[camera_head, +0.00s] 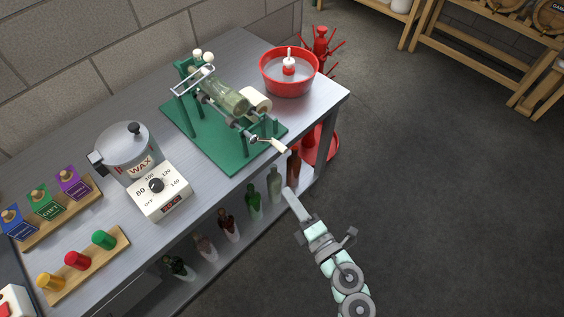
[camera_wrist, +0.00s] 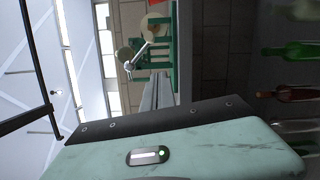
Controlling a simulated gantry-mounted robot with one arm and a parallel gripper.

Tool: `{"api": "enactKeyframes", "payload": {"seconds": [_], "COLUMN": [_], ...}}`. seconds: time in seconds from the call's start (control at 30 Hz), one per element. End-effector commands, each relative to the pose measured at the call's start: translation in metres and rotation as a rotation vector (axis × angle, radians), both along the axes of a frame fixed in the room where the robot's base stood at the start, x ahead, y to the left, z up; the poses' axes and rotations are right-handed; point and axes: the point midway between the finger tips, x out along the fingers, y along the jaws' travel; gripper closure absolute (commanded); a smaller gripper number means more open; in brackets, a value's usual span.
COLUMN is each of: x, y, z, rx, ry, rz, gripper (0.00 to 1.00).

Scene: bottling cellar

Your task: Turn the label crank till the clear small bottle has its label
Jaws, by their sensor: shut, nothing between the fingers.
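The label machine (camera_head: 202,132) stands on a green base plate on the metal bench. A clear, slightly greenish bottle (camera_head: 228,96) lies on its rollers, beside a cream label roll (camera_head: 257,101). I cannot tell whether it bears a label. The label crank (camera_head: 269,143) sticks out at the machine's front right, its pale handle pointing right and down. The crank (camera_wrist: 140,54) also shows in the wrist view, beyond the fingertips. My gripper (camera_head: 289,192) is shut and empty, in front of the bench edge and apart from the crank. Its fingers (camera_wrist: 158,88) are together in the wrist view.
A wax pot (camera_head: 128,150) with a dial box stands left of the machine. A red tub (camera_head: 289,84) stands at the bench's far right corner. Several bottles, including a green one (camera_head: 253,200), stand on the shelf below the bench.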

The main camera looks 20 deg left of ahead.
Motion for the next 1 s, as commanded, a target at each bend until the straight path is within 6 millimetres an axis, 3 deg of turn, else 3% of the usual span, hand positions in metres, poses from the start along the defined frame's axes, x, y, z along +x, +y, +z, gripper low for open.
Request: {"api": "enactKeyframes", "payload": {"seconds": [0.1, 0.27, 0.67, 1.0], "x": [-0.008, 0.001, 0.054, 0.087], "y": [0.01, 0.023, 0.089, 0.072], "z": [0.005, 0.008, 0.012, 0.02], "rx": [-0.009, -0.009, -0.007, -0.009], "ry": [-0.038, -0.044, -0.042, -0.042], "rz": [0.009, 0.012, 0.01, 0.005], "gripper": [1.0, 1.0, 1.0, 1.0]}}
